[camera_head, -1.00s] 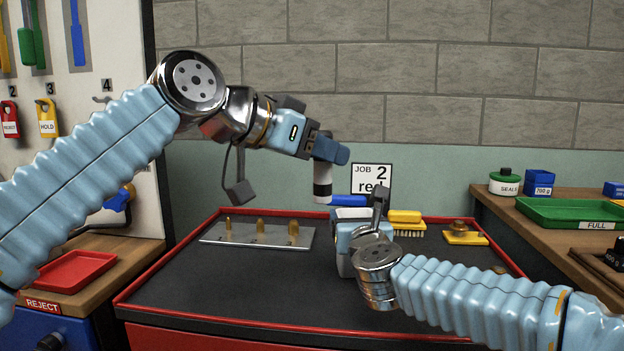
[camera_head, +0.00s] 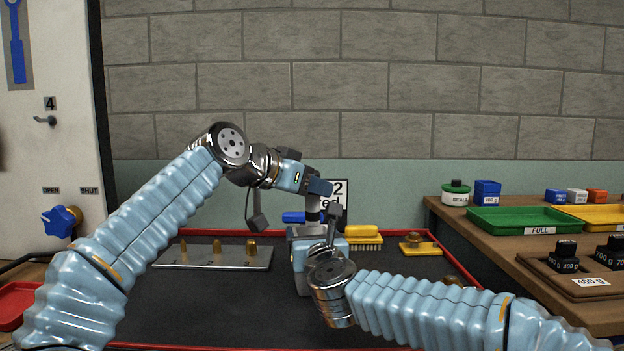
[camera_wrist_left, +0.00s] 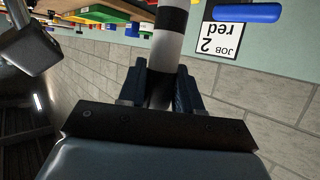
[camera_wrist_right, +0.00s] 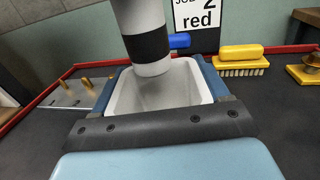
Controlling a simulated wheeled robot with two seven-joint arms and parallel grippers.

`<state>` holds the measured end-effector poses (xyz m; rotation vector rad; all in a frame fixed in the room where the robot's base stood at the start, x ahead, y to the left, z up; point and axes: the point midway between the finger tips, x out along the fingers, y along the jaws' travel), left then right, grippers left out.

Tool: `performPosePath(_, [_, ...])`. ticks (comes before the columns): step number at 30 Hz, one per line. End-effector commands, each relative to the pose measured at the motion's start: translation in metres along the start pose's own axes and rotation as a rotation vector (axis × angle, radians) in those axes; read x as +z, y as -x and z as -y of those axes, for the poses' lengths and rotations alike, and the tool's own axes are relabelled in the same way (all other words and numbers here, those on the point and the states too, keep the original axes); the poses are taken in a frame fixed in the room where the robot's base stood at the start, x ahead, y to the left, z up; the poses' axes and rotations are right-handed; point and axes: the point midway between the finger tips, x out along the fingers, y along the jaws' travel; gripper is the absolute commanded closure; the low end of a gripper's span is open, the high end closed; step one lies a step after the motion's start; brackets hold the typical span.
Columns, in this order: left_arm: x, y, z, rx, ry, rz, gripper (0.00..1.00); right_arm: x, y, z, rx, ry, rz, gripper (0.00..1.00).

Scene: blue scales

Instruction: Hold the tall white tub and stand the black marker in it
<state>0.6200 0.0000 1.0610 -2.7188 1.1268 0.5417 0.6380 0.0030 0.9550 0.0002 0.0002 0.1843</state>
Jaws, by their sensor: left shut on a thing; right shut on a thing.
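The marker, white with a black band, hangs upright from my left gripper (camera_head: 318,188). It shows in the left wrist view (camera_wrist_left: 170,45) between the two blue fingers, and in the right wrist view (camera_wrist_right: 146,45). My right gripper (camera_wrist_right: 160,105) is shut on the tall white tub (camera_wrist_right: 180,92), with a finger on each side. The tub stands upright with its mouth open. The marker's lower end is at the tub's mouth, towards the far rim; I cannot tell how far below the rim it reaches. In the head view my right gripper hides most of the tub (camera_head: 302,284).
A job card reading "2 red" (camera_wrist_right: 197,18) stands behind the tub with a blue object (camera_wrist_right: 180,41) near it. A yellow brush (camera_head: 362,233) and a yellow block (camera_head: 420,248) are to the right. A plate with brass pegs (camera_head: 215,257) is left. Dark mat in front is clear.

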Motion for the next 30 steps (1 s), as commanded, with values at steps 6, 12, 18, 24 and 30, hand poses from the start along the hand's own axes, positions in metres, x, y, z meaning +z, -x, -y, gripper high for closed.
performPosePath(6, [0.001,0.000,0.000,0.000,0.000,-0.001,0.96,0.000,0.000,0.000,0.000,0.000,0.000,0.57])
performPosePath(12, [0.001,0.000,0.000,-0.001,0.000,-0.001,0.96,0.000,0.000,0.000,0.000,0.000,0.001,0.57])
performPosePath(18, [0.002,0.000,0.000,-0.001,0.000,-0.001,0.96,0.000,0.000,0.000,0.000,0.000,0.001,0.57])
performPosePath(24, [0.009,-0.003,0.000,0.000,0.000,0.000,0.96,0.000,0.000,0.000,0.000,0.000,0.001,0.57])
performPosePath(30, [0.016,-0.006,0.000,0.000,0.000,-0.001,0.96,0.000,0.000,0.000,0.000,0.000,0.001,0.57])
